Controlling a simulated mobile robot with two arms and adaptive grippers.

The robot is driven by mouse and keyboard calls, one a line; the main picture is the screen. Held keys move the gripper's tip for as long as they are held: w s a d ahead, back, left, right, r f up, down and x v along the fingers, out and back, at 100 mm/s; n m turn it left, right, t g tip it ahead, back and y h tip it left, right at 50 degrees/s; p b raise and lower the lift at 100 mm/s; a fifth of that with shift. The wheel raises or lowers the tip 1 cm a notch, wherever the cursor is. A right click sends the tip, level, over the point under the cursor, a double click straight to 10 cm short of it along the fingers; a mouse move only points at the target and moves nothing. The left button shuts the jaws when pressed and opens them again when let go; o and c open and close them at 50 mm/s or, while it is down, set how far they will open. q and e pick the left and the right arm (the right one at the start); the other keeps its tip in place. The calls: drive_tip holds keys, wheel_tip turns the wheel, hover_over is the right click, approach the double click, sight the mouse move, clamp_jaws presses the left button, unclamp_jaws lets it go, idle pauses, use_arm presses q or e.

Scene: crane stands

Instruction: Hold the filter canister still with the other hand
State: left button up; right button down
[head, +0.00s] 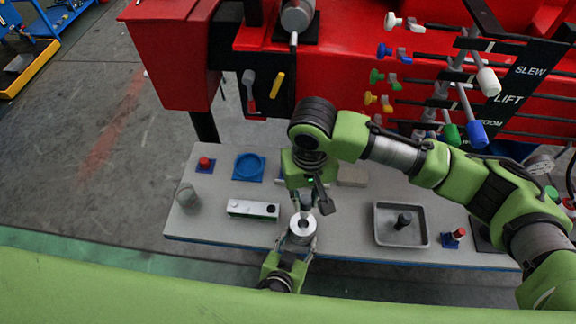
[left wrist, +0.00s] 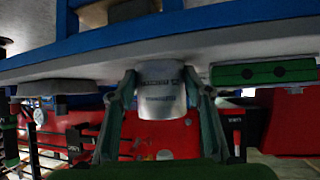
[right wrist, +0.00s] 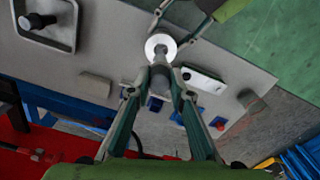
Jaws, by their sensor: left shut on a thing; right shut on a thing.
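The filter canister (head: 300,236) is a silver-white cylinder with a pale ring-shaped top, standing near the front edge of the grey table. My left gripper (head: 299,245) is shut on its sides from the front. In the left wrist view the canister (left wrist: 160,92), with dark print, sits between the fingers of my left gripper (left wrist: 162,95). My right gripper (head: 304,203) is directly above the canister. In the right wrist view, my right gripper (right wrist: 161,78) is shut on a small grey stem-like part (right wrist: 160,56) at the canister's ring top (right wrist: 152,42). How deep it goes is hidden.
The table (head: 340,225) also bears a white-green block (head: 253,209), a blue round dish (head: 249,166), a red button (head: 205,162), a grey cup (head: 186,195) and a grey tray (head: 383,235) with a dark knob. The red crane body with levers stands behind.

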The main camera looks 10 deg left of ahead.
drive_tip(key=shift+f, duration=0.15)
drive_tip(key=shift+f, duration=2.3)
drive_tip(key=shift+f, duration=3)
drive_tip(key=c, duration=1.8)
unclamp_jaws()
drive_tip(key=shift+o, duration=0.2)
drive_tip(key=shift+r, duration=2.55)
